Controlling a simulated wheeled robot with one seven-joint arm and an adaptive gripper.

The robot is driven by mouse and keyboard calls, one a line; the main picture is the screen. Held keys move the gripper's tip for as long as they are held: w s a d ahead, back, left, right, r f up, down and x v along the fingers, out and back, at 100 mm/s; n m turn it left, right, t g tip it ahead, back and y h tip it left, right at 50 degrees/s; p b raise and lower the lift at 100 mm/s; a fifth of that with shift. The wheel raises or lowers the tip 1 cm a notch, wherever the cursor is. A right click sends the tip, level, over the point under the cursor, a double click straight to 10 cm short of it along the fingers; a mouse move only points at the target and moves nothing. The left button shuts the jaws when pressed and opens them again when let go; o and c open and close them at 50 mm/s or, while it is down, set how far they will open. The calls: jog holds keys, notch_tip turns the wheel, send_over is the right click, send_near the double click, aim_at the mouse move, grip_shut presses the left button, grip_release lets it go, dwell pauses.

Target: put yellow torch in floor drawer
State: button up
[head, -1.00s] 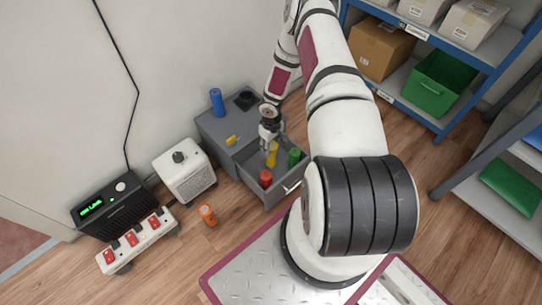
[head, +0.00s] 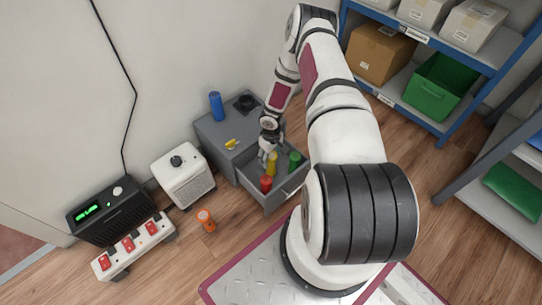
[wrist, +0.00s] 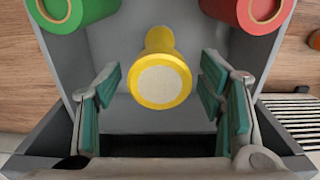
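The yellow torch (head: 272,164) stands in the open floor drawer (head: 277,200), at the front of the grey cabinet (head: 217,130). Its wide round end faces the camera in the wrist view (wrist: 160,80). My gripper (head: 266,152) is over the drawer with its fingers down around the torch. In the wrist view my gripper (wrist: 158,95) is open, one finger on each side of the torch, with gaps showing on both sides. The torch's lower end is hard to see.
A red cylinder (head: 266,184) and a green cylinder (head: 294,161) stand in the drawer beside the torch. A blue cylinder (head: 216,105) and a small yellow item (head: 231,143) are on the cabinet top. An orange cylinder (head: 206,220) stands on the floor.

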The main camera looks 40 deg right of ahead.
notch_tip(320, 180, up, 33)
jog(key=w+d+h+p, duration=0.2)
jog(key=w+h+p, duration=0.1)
jog(key=p, duration=0.2)
jog(key=s+a+r+m+h, duration=0.1)
jog(key=s+a+r, duration=0.2)
jog(key=r, duration=0.7)
jog(key=s+a+r, duration=0.3)
jog(key=s+r, duration=0.1)
jog(key=r, duration=0.6)
jog(key=s+a+r+y, duration=0.1)
jog(key=s+a+r, duration=0.85)
jog(key=s, duration=0.25)
jog(key=s+a+r+y, duration=0.1)
jog(key=s+a, duration=0.3)
jog(key=s, duration=0.3)
jog(key=s+a+r+y, duration=0.1)
jog(key=s+a, duration=0.3)
jog(key=s, duration=0.4)
jog(key=shift+a+r+y, duration=0.35)
jog(key=shift+a+y, duration=0.05)
jog(key=shift+y, duration=0.1)
